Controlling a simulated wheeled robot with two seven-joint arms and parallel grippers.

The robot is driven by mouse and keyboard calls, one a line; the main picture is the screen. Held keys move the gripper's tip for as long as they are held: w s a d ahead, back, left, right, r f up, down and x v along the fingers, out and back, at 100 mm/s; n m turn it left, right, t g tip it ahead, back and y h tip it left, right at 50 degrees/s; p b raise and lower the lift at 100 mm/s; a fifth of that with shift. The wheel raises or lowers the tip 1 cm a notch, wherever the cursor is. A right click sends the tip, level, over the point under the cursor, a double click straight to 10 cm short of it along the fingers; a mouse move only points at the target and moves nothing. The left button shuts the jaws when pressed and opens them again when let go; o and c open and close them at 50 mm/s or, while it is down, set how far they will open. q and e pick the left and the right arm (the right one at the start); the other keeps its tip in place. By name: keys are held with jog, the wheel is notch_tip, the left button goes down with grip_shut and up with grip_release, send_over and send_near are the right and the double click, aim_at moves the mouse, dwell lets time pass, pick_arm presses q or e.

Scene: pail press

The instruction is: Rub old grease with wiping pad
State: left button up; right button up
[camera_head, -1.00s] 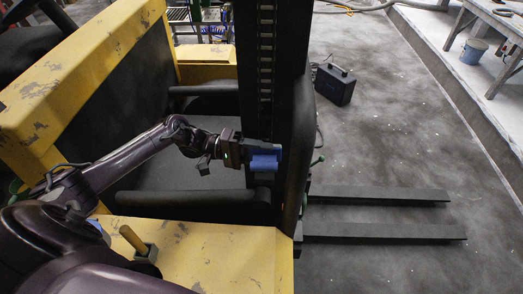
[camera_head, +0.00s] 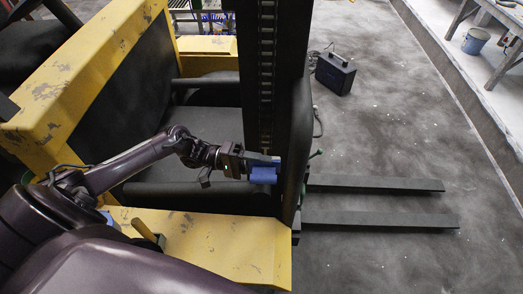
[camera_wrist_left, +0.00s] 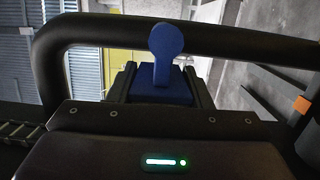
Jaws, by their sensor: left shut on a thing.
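My left gripper (camera_head: 262,167) is shut on the blue wiping pad (camera_head: 264,176) at the dark mast (camera_head: 273,90) of the yellow forklift. In the left wrist view the pad (camera_wrist_left: 165,85) sits between the fingers, with a round-topped blue part standing up from it. The pad is at or very close to the mast's face; I cannot tell whether it touches. I cannot make out the old grease on the dark surface. My right gripper does not show.
The yellow forklift body (camera_head: 215,240) lies below and left of the mast. Two dark forks (camera_head: 380,220) reach right over the grey floor. A dark case (camera_head: 335,74) stands on the floor behind. A blue bucket (camera_head: 475,41) is at the upper right.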

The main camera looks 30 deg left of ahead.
aim_at(260, 180)
pick_arm(q)
jog(key=shift+s+d+r+p, duration=0.15)
jog(key=shift+s+d+p, duration=0.15)
jog(key=shift+s, duration=0.2)
jog(key=shift+s+d+p, duration=0.15)
jog(key=shift+s+p, duration=0.25)
jog(key=shift+p, duration=0.1)
jog(key=shift+s+d+p, duration=0.25)
jog(key=shift+s+p, duration=0.25)
jog(key=shift+s+d+p, duration=0.2)
jog(key=shift+s+p, duration=0.25)
jog(key=shift+s+d+f, duration=0.1)
jog(key=shift+f, duration=0.1)
